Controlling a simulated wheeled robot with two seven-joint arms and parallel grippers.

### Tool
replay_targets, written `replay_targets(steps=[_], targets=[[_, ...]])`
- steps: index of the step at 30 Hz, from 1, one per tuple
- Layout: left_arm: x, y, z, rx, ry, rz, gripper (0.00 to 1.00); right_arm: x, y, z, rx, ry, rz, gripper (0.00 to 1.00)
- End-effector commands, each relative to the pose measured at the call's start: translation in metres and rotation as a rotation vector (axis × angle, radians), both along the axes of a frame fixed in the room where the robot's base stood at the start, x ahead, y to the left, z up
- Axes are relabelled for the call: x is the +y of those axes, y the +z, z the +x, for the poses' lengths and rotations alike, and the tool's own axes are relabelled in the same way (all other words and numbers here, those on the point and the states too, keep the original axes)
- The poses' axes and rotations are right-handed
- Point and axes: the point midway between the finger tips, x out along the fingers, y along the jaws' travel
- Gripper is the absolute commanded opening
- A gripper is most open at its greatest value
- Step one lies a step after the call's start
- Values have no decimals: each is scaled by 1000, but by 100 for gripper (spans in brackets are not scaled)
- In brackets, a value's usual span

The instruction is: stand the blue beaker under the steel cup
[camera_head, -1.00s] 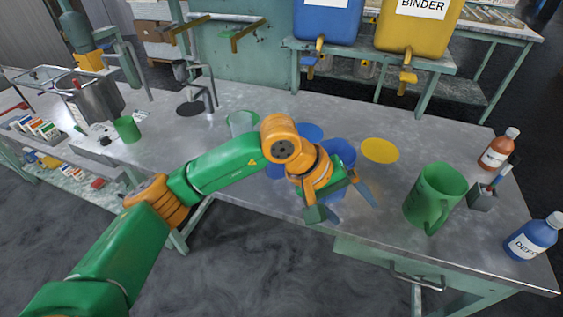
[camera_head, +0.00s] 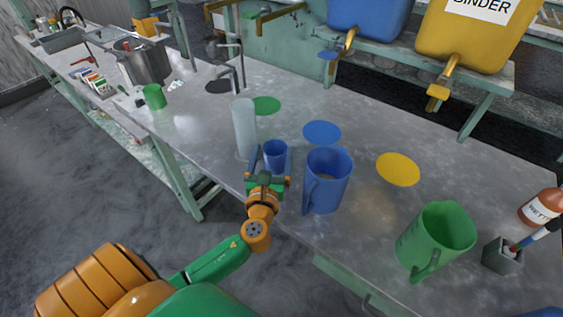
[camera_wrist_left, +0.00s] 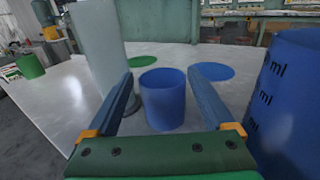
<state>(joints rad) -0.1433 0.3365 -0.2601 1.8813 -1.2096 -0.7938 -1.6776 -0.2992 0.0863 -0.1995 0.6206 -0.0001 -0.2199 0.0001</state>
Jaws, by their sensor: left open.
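The small blue beaker (camera_head: 275,154) stands upright on the steel bench. It also shows in the left wrist view (camera_wrist_left: 163,101). My left gripper (camera_head: 271,160) is open, its two blue fingers reaching along either side of the beaker from the front edge of the bench. In the left wrist view the gripper (camera_wrist_left: 160,78) has the beaker between its fingers, with visible gaps on both sides. What looks like the steel cup (camera_head: 214,49) is small, held up by the stand at the back left, above a dark round disc (camera_head: 218,86). My right gripper is not in view.
A tall frosted cylinder (camera_head: 243,128) stands close left of the beaker. A large blue jug (camera_head: 328,182) stands close right. A green jug (camera_head: 437,238) is farther right. Flat green (camera_head: 265,106), blue (camera_head: 322,133) and yellow (camera_head: 398,169) discs lie behind.

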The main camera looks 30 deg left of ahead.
Motion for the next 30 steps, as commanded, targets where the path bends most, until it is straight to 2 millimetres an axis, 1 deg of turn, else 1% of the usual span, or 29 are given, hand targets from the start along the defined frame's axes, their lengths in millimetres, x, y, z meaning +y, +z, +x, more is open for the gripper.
replay_targets(steps=[1, 4, 6, 8, 15, 18, 23, 24, 26, 27, 29, 30], targets=[[0, -23, 0, 4, -1, 0, 86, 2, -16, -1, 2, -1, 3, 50], [-1, -43, 0, 1, -2, 3, 86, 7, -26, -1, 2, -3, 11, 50], [4, -35, 11, -3, -4, 3, 86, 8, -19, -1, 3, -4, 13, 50], [7, -34, 17, -3, -3, 3, 86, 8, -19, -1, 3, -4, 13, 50], [27, -34, 60, -5, -4, 4, 86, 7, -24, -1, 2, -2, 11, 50], [31, -34, 68, -3, -4, 3, 86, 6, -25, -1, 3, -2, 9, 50], [31, -33, 69, -3, -6, 1, 86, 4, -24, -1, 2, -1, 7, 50], [31, -33, 69, -3, -6, 1, 84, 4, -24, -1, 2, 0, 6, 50], [31, -33, 69, -3, -6, 1, 68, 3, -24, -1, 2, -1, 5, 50], [31, -33, 69, -3, -6, 1, 57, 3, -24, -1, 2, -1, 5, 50], [31, -33, 69, -3, -6, 1, 41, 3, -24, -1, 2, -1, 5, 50], [31, -33, 69, -3, -6, 1, 30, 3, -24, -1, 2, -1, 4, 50]])
